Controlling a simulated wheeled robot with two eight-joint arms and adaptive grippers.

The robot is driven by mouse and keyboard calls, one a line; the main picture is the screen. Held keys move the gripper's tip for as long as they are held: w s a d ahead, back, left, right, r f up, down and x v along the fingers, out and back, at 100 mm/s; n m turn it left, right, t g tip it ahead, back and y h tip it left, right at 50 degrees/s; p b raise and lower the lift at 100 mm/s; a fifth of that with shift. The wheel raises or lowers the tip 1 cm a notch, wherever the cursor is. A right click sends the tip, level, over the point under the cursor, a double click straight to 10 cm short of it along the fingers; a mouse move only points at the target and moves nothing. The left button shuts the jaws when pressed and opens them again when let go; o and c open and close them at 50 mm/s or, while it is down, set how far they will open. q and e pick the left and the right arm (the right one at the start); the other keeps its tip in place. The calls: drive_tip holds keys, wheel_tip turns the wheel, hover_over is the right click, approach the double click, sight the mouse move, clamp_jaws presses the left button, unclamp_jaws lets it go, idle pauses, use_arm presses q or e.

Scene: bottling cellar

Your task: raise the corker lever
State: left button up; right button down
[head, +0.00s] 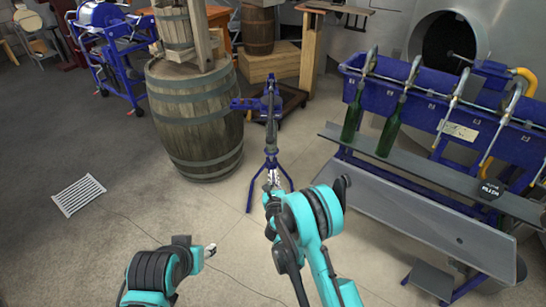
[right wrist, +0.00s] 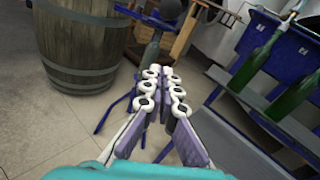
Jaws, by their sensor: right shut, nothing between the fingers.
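The corker (head: 268,104) is a blue floor stand on splayed legs, in the middle of the head view. A narrow dark upright part, which looks like its lever, runs along its front; I cannot clearly separate it from the body. My left gripper (head: 210,250) shows only a small tip.
A large wooden barrel (head: 196,115) stands close left of the corker. A blue bottling bench (head: 420,95) with green bottles (head: 390,132) and a grey shelf (head: 420,198) fills the right. A white floor grate (head: 78,195) lies at left; floor around it is clear.

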drive_tip(key=shift+w, duration=0.1)
drive_tip(key=w+r+b, duration=0.3)
drive_tip(key=w, duration=0.8)
drive_tip(key=shift+a, duration=0.45)
